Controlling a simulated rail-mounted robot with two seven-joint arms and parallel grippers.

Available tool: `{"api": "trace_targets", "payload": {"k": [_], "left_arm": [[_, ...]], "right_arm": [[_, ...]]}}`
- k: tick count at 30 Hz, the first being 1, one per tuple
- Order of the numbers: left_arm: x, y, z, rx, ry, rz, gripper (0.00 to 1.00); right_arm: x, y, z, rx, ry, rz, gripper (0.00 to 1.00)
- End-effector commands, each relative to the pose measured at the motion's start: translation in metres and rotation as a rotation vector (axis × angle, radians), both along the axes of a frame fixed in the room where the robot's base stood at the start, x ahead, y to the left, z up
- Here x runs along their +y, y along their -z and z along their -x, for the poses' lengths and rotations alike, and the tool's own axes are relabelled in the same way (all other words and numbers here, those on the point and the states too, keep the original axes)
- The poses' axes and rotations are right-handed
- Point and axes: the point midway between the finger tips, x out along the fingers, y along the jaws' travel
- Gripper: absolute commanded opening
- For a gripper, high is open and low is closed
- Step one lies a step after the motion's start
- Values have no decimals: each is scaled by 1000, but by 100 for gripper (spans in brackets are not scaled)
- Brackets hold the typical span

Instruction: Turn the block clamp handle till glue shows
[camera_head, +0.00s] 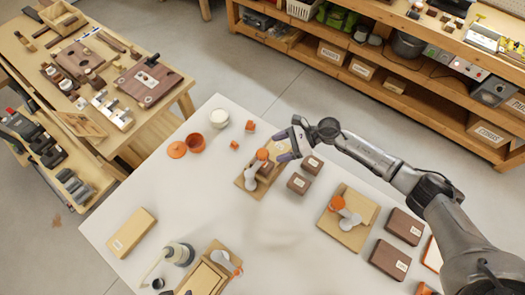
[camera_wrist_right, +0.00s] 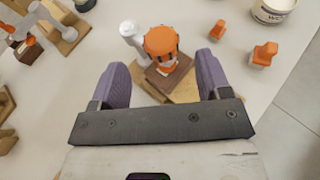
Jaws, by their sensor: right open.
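A block clamp with an orange knob (camera_head: 262,154) and a pale grey part (camera_head: 250,178) stands on a small wooden board (camera_head: 243,184) on the white table. My right gripper (camera_head: 283,146) is open, just right of and above this clamp. In the right wrist view the orange knob (camera_wrist_right: 160,40) shows beyond and between the two purple fingers of the right gripper (camera_wrist_right: 163,70), and they do not appear to touch it. A brown block (camera_wrist_right: 170,77) lies under the knob. The grey part (camera_wrist_right: 129,32) stands left of it. I cannot make out any glue. My left gripper is not in view.
Two brown blocks (camera_head: 299,183) sit right of the clamp. Another clamp board (camera_head: 351,235) stands farther right. Small orange pieces (camera_head: 250,126), an orange pot (camera_head: 194,143) and a white tub (camera_head: 219,118) are behind. The table (camera_head: 180,205) is clear at left centre.

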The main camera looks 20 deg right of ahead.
Motion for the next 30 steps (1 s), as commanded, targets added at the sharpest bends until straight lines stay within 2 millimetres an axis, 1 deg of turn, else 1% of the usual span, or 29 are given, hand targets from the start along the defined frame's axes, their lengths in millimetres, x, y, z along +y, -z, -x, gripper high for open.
{"api": "trace_targets", "payload": {"k": [1,6,12,18,27,30], "left_arm": [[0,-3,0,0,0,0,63],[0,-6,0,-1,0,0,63],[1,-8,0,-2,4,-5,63],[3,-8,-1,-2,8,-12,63],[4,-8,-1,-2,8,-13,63],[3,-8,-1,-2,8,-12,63]], "right_arm": [[10,2,-2,0,-1,-3,71],[33,12,-8,0,0,-2,71],[51,21,-13,1,2,-1,71],[58,25,-14,0,1,-1,71],[59,25,-14,1,1,0,71],[59,25,-14,1,1,0,61]]}}
